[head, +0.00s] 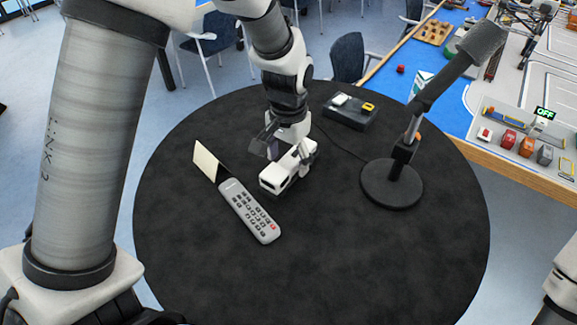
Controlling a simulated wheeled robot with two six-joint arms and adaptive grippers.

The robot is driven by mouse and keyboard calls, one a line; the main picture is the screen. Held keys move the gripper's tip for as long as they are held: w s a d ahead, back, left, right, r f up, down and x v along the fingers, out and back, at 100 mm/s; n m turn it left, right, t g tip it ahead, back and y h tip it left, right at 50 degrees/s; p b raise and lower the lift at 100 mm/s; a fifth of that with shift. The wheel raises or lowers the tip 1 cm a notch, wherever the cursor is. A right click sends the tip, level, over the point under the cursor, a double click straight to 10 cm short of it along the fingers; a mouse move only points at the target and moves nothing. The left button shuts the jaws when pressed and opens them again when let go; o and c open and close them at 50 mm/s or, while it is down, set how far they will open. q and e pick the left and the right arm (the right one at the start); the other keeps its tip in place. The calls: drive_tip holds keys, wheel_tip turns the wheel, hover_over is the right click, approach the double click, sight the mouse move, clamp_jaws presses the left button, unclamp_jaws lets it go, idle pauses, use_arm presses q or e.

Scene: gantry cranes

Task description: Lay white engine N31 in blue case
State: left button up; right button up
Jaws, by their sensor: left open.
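A white boxy engine (284,174) with dark windows lies on the round black table, right of the grey remote. No number on it is readable. My left gripper (276,148) is open right at the engine's far left side, with its dark finger showing beside it. The other finger is partly hidden, and I cannot tell whether the gripper touches the engine. I cannot pick out a blue case for certain. My right gripper is out of view; only part of that arm shows at the lower right edge.
A dark box (343,116) with white and yellow pieces stands behind. A black lamp (392,185) stands at right. The table's front (320,275) is clear. A blue-topped table (425,52) holds toy vehicles.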

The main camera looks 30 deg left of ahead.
use_arm(q)
drive_tip(key=shift+d, duration=0.25)
drive_tip(key=c, duration=1.2)
clamp_jaws()
drive_tip(key=shift+a, duration=0.1)
drive_tip(key=shift+r, duration=0.15)
